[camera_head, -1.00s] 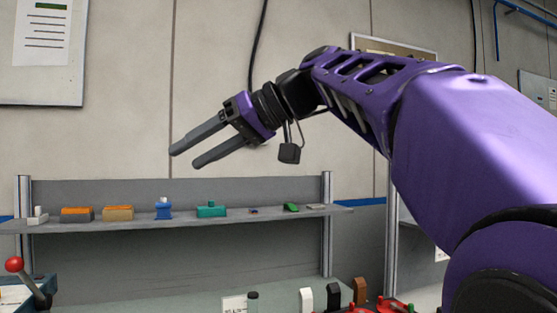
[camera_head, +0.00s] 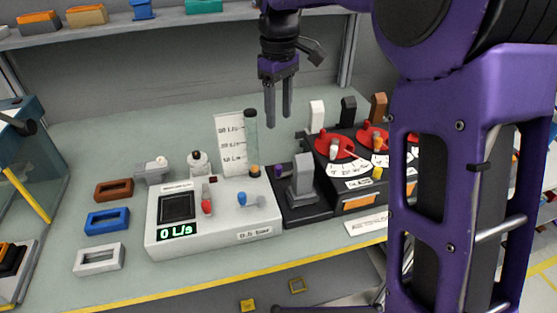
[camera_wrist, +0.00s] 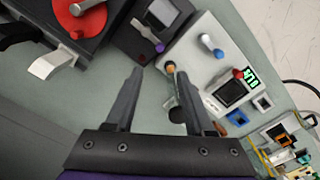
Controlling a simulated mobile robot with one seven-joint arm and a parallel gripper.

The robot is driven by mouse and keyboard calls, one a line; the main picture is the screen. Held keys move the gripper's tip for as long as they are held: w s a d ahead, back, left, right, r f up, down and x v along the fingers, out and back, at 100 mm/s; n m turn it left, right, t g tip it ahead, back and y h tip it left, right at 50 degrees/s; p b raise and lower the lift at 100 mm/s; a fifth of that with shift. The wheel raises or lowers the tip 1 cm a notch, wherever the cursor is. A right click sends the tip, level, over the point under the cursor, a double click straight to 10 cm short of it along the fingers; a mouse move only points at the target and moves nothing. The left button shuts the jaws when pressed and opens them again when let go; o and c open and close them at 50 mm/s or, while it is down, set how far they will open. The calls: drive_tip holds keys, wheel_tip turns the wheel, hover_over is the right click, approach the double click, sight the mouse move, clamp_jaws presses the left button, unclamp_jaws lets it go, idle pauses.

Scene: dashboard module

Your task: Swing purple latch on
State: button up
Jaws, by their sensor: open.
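The purple latch (camera_head: 278,171) is a small knob at the back left of a dark module (camera_head: 308,213) that carries an upright grey block (camera_head: 303,178). In the wrist view the purple latch (camera_wrist: 160,47) shows just beyond my fingertips, beside the grey block (camera_wrist: 148,30). My gripper (camera_head: 279,121) points down above the bench, behind and above the module. Its fingers are apart and empty, also in the wrist view (camera_wrist: 158,74). It does not appear to touch the latch. I cannot tell the latch's exact position.
A white flow box (camera_head: 215,220) with red and blue levers stands left of the module. A clear tube (camera_head: 251,138) stands behind it, close to my gripper. A black panel with red dials (camera_head: 333,146) stands at right. Coloured frames (camera_head: 107,221) lie at left.

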sight(279, 167)
wheel_tip(279, 167, down, 15)
drive_tip(key=shift+f+b, duration=0.2)
drive_tip(key=shift+b, duration=0.55)
clamp_jaws()
